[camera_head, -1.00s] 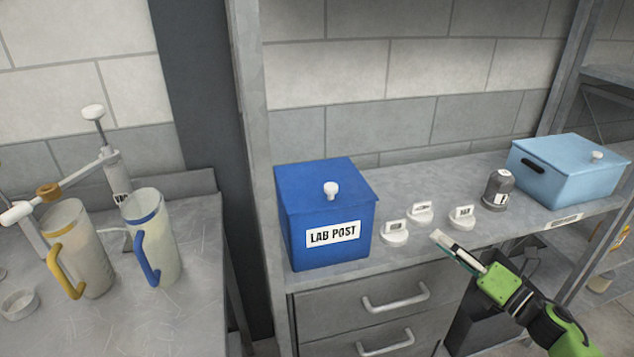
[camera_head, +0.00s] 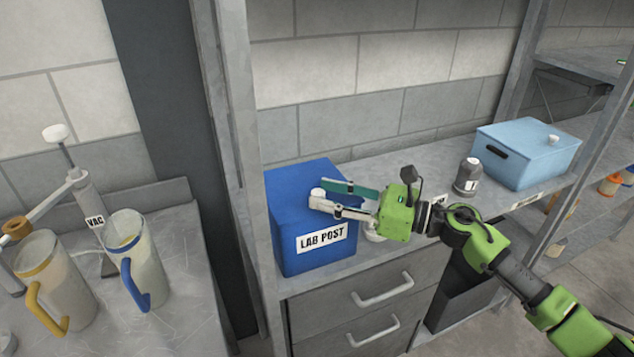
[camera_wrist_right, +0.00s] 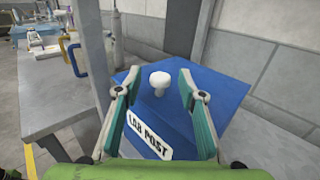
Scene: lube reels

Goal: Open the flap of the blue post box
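The blue post box (camera_head: 290,220), labelled LAB POST, stands on the shelf with its top flap closed. The white knob (camera_head: 317,197) sits on the flap, partly beside my fingers in the head view. My right gripper (camera_head: 328,194) is open above the flap, with its fingertips at the knob. In the right wrist view, the knob (camera_wrist_right: 159,80) lies between and slightly beyond the two spread fingers (camera_wrist_right: 158,90), with a gap on each side. The box's flap (camera_wrist_right: 215,90) fills the area behind it. My left gripper is not in view.
The small white items are mostly hidden behind my arm. Jugs (camera_head: 137,262) stand on the left bench. A shelf upright (camera_head: 235,150) is close left of the post box.

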